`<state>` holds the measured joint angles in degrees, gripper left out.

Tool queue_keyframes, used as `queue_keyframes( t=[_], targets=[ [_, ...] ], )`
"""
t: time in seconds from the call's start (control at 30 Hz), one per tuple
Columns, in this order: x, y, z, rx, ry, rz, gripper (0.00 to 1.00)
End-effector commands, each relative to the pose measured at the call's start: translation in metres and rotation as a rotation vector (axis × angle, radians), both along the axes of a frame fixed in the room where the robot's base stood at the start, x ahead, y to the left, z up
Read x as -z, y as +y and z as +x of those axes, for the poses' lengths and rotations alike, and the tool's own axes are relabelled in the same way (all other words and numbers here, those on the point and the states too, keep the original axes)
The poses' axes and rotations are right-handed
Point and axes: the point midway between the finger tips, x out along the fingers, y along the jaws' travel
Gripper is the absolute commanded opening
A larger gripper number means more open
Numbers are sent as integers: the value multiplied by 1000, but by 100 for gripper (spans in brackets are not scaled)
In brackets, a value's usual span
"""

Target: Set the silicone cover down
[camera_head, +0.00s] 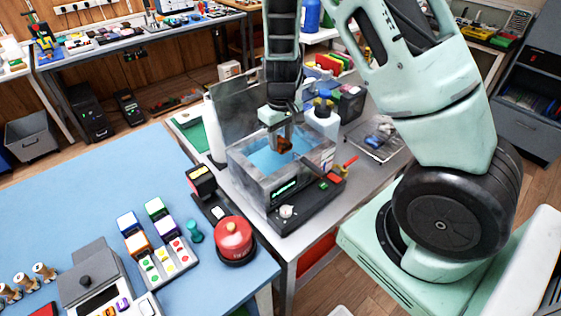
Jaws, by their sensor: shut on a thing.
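My gripper (283,140) points down over the open metal tank (250,185) with blue liquid in it. It is shut on a small orange-red piece (286,145), which looks like the silicone cover. The fingers hide part of the piece, and its full shape is too small to make out. It shows against the blue liquid inside the tank's outline. I cannot tell whether it touches the liquid.
White bottles (321,125) stand close to the tank. A red round canister (234,240) and small coloured boxes stand on the blue mat (90,200). The mat's upper left is clear.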

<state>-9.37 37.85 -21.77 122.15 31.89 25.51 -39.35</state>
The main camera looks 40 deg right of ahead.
Motion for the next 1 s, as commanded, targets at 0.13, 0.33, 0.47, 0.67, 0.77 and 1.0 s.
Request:
queue_keyframes(
  t=[0.13, 0.33, 0.47, 0.67, 0.77, 1.0],
  targets=[
    [23, 0, -1, 1, 3, 0, 14],
    [43, 0, -1, 1, 3, 1, 14],
    [62, -1, 0, 1, 2, 0, 14],
    [72, 0, 0, 0, -1, 0, 14],
    [72, 0, 0, 0, -1, 0, 14],
    [75, 0, 0, 0, -1, 0, 53]
  ],
)
